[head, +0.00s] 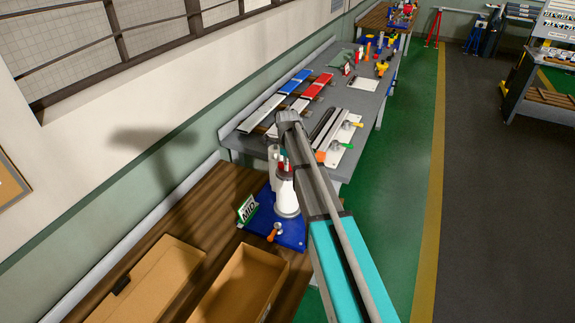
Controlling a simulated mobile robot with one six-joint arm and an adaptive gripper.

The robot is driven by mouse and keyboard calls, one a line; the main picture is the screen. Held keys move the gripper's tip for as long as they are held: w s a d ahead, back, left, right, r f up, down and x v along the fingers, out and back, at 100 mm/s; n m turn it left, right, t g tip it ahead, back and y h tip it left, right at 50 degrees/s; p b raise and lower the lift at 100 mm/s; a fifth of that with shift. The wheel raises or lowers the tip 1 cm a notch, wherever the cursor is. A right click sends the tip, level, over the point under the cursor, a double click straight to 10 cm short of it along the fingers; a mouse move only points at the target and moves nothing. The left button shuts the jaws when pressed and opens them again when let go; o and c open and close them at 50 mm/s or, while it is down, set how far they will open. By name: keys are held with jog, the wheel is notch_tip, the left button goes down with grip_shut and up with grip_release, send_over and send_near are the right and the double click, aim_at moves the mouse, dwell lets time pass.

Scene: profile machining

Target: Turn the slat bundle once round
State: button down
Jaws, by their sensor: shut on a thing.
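My arm reaches from the bottom right to the middle of the head view, and its far joint hides part of the bench. My gripper is not visible; I cannot tell what it holds. Long blue-and-white slats (294,82) and red-and-white slats (317,87) lie side by side on the grey bench (357,108). I cannot tell which of them, if any, is the slat bundle. A white upright cylinder (287,198) stands on a blue plate (291,235), partly behind my arm, with a green sign marked MID (247,209) beside it.
Two open cardboard boxes (243,284) sit on the brown slatted table (193,219) at the front. A white fixture with dark bars (341,141) lies right of the arm's tip. The wall borders the left; green floor (392,190) is clear at right.

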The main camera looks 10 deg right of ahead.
jog(key=c, duration=0.6)
grip_release()
jog(key=shift+c, duration=0.2)
jog(key=shift+n, duration=0.5)
